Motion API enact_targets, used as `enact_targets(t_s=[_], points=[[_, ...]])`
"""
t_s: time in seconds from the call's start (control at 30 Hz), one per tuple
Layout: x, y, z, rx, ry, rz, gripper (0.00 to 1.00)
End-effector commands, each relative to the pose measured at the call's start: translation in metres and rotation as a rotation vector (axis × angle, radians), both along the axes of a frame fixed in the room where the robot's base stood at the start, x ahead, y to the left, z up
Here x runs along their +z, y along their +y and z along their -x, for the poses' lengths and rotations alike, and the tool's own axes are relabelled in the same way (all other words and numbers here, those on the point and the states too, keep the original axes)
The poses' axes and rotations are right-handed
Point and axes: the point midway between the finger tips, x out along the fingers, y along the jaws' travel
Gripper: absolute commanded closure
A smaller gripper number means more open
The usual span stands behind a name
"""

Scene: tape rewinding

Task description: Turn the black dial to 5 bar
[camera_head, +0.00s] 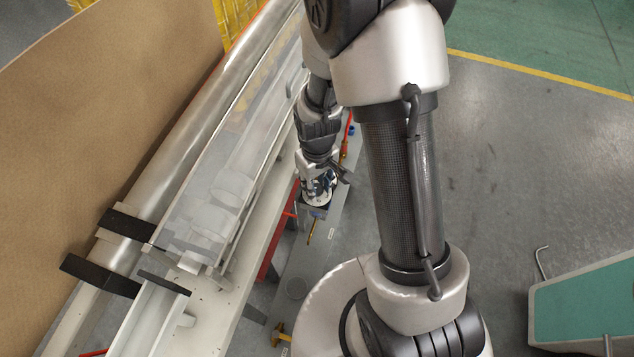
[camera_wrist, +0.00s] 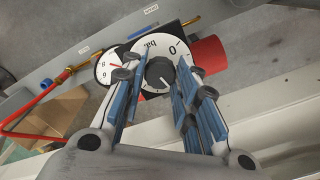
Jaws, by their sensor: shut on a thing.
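The black dial (camera_wrist: 160,73) sits in the middle of a round white scale plate (camera_wrist: 166,47) marked "bar" and "0", in the wrist view. A light mark on the dial points towards the bottom of the picture; the number it meets is hidden or too small to read. In the head view my gripper (camera_head: 319,190) is small and low over the grey panel beside the machine, and the dial is hidden there.
A white gauge with a red needle (camera_wrist: 108,66) stands just left of the dial. A red cylinder (camera_wrist: 208,55) lies to its right. A brass fitting (camera_wrist: 52,84), a red hose (camera_wrist: 22,130) and a cardboard box (camera_wrist: 58,114) are further left. A long clear-covered machine (camera_head: 225,165) runs beside my arm.

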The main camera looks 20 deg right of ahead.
Motion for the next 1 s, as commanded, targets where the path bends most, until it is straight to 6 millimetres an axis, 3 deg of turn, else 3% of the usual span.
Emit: enact_targets(t_s=[0.6,1.0], points=[[0.0004,0.0,-0.0002,-0.553,0.0,0.0,0.96],[0.0002,0.0,-0.0003,-0.747,-0.001,0.0,0.96]])
